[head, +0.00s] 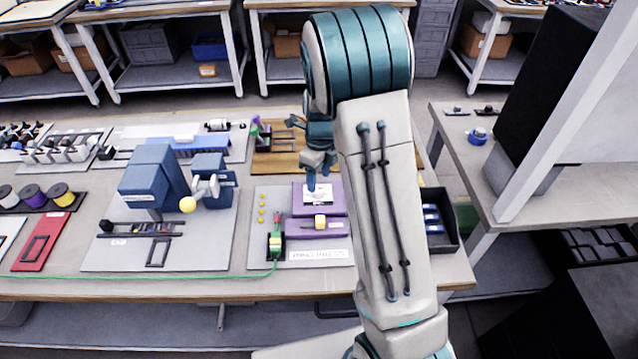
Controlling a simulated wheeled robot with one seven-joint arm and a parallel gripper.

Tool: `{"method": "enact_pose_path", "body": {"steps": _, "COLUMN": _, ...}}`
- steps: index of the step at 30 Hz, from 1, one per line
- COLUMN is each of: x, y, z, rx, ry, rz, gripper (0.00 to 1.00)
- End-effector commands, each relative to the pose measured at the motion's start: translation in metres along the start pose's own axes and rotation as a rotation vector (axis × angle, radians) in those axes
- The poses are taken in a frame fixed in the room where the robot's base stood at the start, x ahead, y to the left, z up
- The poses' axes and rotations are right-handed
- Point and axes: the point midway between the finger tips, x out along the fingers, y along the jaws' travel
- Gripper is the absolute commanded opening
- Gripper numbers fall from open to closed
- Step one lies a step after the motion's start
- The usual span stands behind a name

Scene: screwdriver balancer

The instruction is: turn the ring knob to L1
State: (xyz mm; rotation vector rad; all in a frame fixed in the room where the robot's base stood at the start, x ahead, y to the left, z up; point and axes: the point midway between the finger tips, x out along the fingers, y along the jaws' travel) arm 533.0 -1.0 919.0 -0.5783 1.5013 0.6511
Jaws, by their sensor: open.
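A purple device (302,230) sits on a grey mat at the middle of the bench. Its raised rear part carries a white panel (318,195) with small dark markings, too small to read. A pale yellow block-like part (320,221) sits on its lower front. I cannot make out the ring knob for certain, nor an L1 mark; the knob's setting cannot be read. My gripper (311,184) is open and points down over the rear of the purple device, near the white panel. Whether it touches anything there cannot be told. My arm hides the area to the right.
A green and yellow tool (275,243) stands in a black holder left of the purple device, with a green cable (150,275) along the bench's front. A blue machine (155,178) stands further left. A black bin (440,215) with blue items lies right of my arm.

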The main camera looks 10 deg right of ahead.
Motion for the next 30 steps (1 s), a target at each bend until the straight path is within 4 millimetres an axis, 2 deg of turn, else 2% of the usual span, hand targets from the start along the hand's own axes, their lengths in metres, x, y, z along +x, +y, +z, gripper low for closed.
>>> {"method": "enact_pose_path", "body": {"steps": 3, "x": 0.019, "y": 0.0, "z": -0.001, "rx": 0.002, "ry": 0.003, "rz": 0.003, "gripper": 0.51}}
{"method": "enact_pose_path", "body": {"steps": 7, "x": 0.031, "y": 0.0, "z": 0.0, "rx": 0.0, "ry": 0.001, "rz": 0.001, "gripper": 0.51}}
{"method": "enact_pose_path", "body": {"steps": 18, "x": 0.037, "y": 0.0, "z": 0.0, "rx": 0.0, "ry": 0.0, "rz": 0.0, "gripper": 0.51}}
{"method": "enact_pose_path", "body": {"steps": 19, "x": 0.037, "y": 0.0, "z": 0.0, "rx": 0.0, "ry": 0.0, "rz": 0.0, "gripper": 0.46}}
{"method": "enact_pose_path", "body": {"steps": 23, "x": 0.037, "y": 0.0, "z": 0.0, "rx": -0.001, "ry": 0.0, "rz": 0.0, "gripper": 0.1}}
{"method": "enact_pose_path", "body": {"steps": 24, "x": 0.037, "y": 0.0, "z": 0.0, "rx": -0.001, "ry": 0.0, "rz": 0.0, "gripper": 0.07}}
{"method": "enact_pose_path", "body": {"steps": 30, "x": 0.037, "y": 0.0, "z": 0.0, "rx": -0.008, "ry": 0.0, "rz": 0.0, "gripper": 0.07}}
